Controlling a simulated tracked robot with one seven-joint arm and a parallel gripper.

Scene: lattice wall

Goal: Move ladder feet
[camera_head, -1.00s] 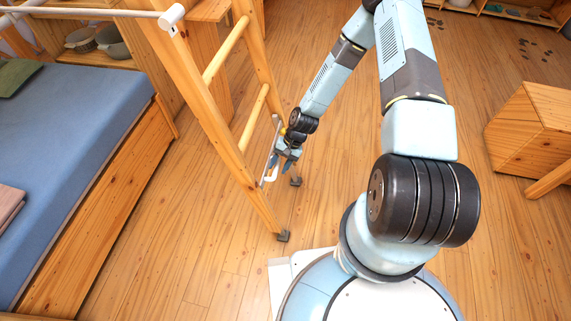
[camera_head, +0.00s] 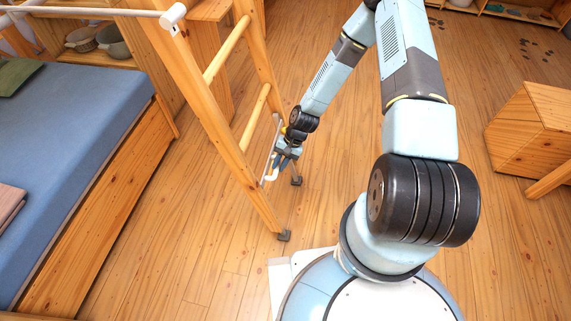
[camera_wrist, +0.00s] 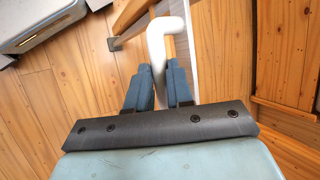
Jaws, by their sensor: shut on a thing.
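The wooden ladder (camera_head: 219,128) stands tilted on the plank floor, left of my arm. Its near leg ends in a dark grey foot (camera_head: 284,236), and its far leg ends in another dark foot (camera_head: 296,181). A white bent handle (camera_head: 271,173) runs beside the ladder's lower part. My gripper (camera_head: 279,165) is low by the ladder, shut on this handle. In the wrist view the white handle (camera_wrist: 166,38) rises between the two blue fingers of my gripper (camera_wrist: 160,78), with a wooden ladder part behind it. The exact finger contact is partly hidden.
A bed (camera_head: 70,150) with a blue mattress fills the left side. A white rail (camera_head: 90,13) crosses the top left. A wooden box (camera_head: 535,125) stands at the right. The floor (camera_head: 215,245) between bed and ladder is clear.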

